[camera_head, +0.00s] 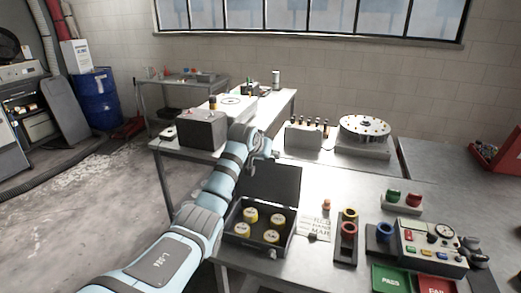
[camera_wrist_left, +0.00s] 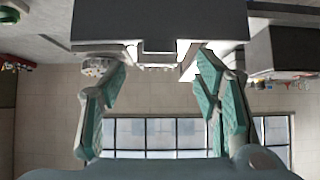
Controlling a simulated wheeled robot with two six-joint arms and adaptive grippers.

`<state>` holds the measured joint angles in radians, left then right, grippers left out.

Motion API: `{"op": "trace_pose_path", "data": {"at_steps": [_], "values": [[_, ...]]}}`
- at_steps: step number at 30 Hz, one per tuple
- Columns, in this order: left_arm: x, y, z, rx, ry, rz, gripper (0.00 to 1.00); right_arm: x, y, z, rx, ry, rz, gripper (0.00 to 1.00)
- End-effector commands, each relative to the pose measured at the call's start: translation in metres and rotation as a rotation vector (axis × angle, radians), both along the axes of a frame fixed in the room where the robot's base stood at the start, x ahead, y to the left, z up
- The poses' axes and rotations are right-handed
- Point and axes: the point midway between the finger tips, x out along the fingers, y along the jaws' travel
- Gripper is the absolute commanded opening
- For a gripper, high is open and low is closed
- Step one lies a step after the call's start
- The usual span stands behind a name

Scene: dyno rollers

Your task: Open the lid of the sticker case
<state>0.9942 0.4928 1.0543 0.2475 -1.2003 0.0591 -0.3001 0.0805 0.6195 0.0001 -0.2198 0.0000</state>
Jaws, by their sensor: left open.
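The sticker case (camera_head: 232,248) is a dark box on the front table, holding several yellow-and-white rolls. Its lid (camera_head: 272,183) stands up, open, at the back of the case. My left gripper (camera_head: 265,150) is by the upper left edge of the lid, partly hidden by its own wrist. In the left wrist view its two teal-padded fingers (camera_wrist_left: 161,68) are spread wide. A dark panel (camera_wrist_left: 160,22), apparently the lid with its latch, is just ahead of the fingertips. Whether they touch it I cannot tell. My right gripper is not in view.
Right of the case are a paper sheet (camera_head: 317,226), a stand with colored rings (camera_head: 347,238), a control box (camera_head: 431,243), and green (camera_head: 391,280) and red trays. Behind are a dark box (camera_head: 202,130) and a round turntable (camera_head: 364,129). My left arm spans the table's left edge.

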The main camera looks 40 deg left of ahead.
Motion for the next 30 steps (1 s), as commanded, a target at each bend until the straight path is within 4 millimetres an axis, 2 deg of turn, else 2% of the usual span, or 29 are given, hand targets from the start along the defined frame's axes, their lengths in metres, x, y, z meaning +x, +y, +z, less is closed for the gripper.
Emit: {"op": "trace_pose_path", "data": {"at_steps": [6,12,26,28,30], "values": [[-0.038,-0.013,0.034,0.003,-0.003,0.0,0.57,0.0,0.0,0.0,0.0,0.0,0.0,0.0],[-0.05,-0.017,0.045,0.001,-0.003,0.0,0.57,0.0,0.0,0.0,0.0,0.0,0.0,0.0],[-0.049,-0.018,0.044,0.0,-0.003,-0.001,0.57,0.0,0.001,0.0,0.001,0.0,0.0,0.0],[-0.051,-0.022,0.036,0.006,0.007,-0.009,0.57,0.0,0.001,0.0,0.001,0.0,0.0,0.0],[-0.056,-0.035,0.012,0.022,0.04,-0.034,0.57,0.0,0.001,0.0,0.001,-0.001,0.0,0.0]]}}
